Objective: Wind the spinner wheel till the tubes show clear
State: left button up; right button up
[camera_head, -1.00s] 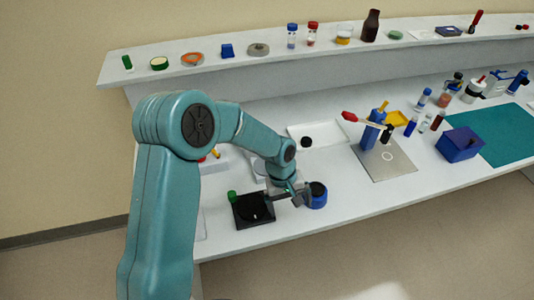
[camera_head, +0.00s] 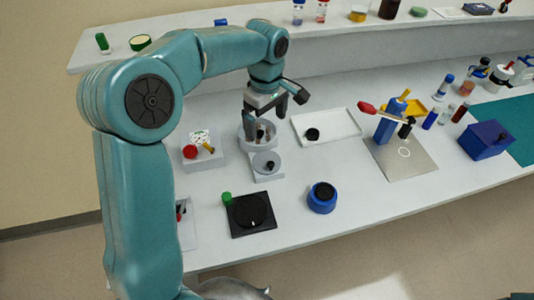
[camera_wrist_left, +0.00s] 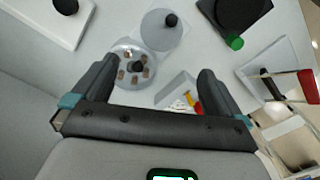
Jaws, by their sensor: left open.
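The spinner is a grey unit with a clear round bowl (camera_head: 272,143) at the back, with small tubes inside it, and a round grey hand wheel (camera_head: 266,162) with a dark knob in front. In the left wrist view the tube bowl (camera_wrist_left: 126,50) shows several brownish tubes in a ring around a dark hub; the wheel (camera_wrist_left: 158,38) with its black knob lies beyond it. My left gripper (camera_head: 274,112) is open and empty above the bowl, apart from the wheel. My right gripper is not in view.
A gauge box (camera_head: 202,161) with a red knob stands left of the spinner. A black turntable plate (camera_head: 239,226) with a green knob and a blue pot (camera_head: 321,204) lie in front. A white tray (camera_head: 343,121) and a metal-plate stand (camera_head: 412,165) are right.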

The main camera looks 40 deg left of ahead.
aim_at(267, 161)
pick_arm(q)
jog(key=f, duration=0.4)
jog(key=f+p, duration=0.1)
jog(key=f, duration=0.8)
jog(key=shift+s+d+f, duration=0.2)
jog(key=shift+s+f, duration=0.05)
jog(key=shift+w+a+f, duration=0.1)
jog(key=shift+w+f, duration=0.05)
jog(key=shift+f, duration=0.3)
jog(key=shift+c, duration=1.2)
jog(key=c, duration=0.5)
